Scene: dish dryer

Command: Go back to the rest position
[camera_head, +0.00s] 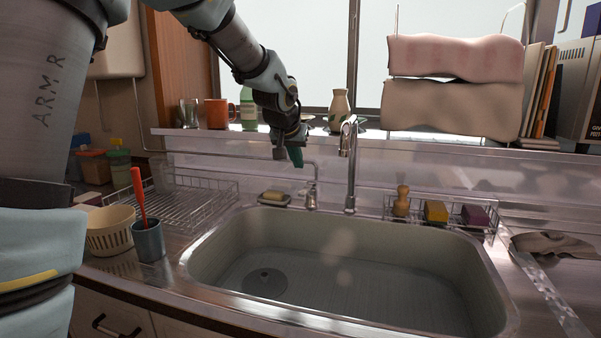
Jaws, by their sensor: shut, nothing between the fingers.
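My gripper (295,155) hangs at the end of my arm, in the upper middle of the head view. It is above the back edge of the sink (340,280) and left of the faucet (351,165). Its greenish fingertips point down, shut, and I see nothing held between them. My arm reaches in from the upper left, and its links hide part of the window and sill.
A wire dish rack (190,200) stands left of the sink, with a beige basket (110,232) and a blue-grey cup (148,242) in front. Behind the gripper, the sill holds an orange mug (216,114), a green bottle (247,108) and a vase (339,110). The sink basin is empty.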

